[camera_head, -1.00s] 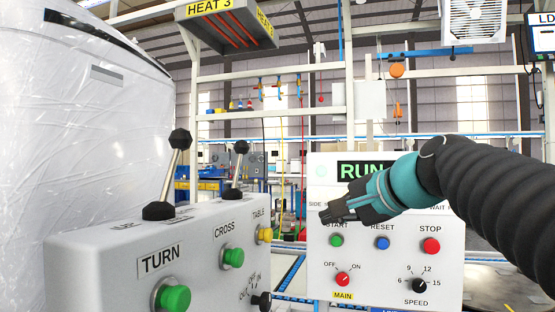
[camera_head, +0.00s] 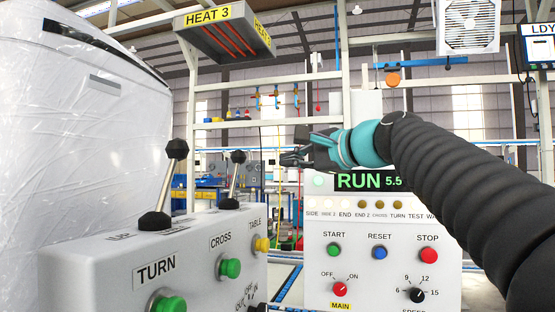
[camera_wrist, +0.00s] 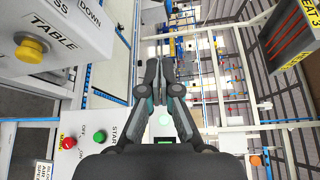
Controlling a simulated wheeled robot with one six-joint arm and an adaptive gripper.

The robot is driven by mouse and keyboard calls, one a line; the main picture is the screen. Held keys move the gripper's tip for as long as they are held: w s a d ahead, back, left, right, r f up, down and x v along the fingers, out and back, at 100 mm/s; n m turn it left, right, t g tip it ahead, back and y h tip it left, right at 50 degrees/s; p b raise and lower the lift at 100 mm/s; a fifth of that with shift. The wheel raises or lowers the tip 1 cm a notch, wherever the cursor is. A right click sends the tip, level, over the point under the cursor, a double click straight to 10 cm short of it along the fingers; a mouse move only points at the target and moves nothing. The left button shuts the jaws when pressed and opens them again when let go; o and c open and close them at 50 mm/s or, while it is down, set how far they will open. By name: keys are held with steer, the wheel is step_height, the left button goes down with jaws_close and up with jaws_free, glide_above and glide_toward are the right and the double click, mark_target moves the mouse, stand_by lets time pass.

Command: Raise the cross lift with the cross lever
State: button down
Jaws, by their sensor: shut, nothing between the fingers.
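The cross lever (camera_head: 235,181), a thin metal rod with a black knob (camera_head: 238,156), stands near the CROSS label on the grey control box (camera_head: 85,265). It leans slightly right in the head view. My gripper (camera_head: 288,159) is shut and empty, to the right of that knob at about its height in the picture, apart from it. In the wrist view my fingers (camera_wrist: 162,70) point up the picture with nothing between them; the lever is not seen there. The cross lift cannot be made out.
A similar lever (camera_head: 165,190) stands nearer, by the TURN label. The box front has green buttons (camera_head: 230,268) and a yellow TABLE button (camera_head: 262,244). A white panel (camera_head: 382,275) with a RUN display is below my arm. A wrapped machine (camera_head: 90,130) fills the left.

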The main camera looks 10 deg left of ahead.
mark_target(236, 176)
steer(key=p+x, duration=0.1)
steer(key=x, duration=0.7)
steer(key=shift+w+a, duration=0.2)
steer(key=shift+a, duration=0.05)
steer(key=shift+s+a, duration=0.25)
steer(key=shift+s+a+r, duration=0.15)
steer(key=shift+s, duration=0.65)
steer(key=shift+s+a+r, duration=0.2)
steer(key=shift+s, duration=0.6)
steer(key=shift+s, duration=0.1)
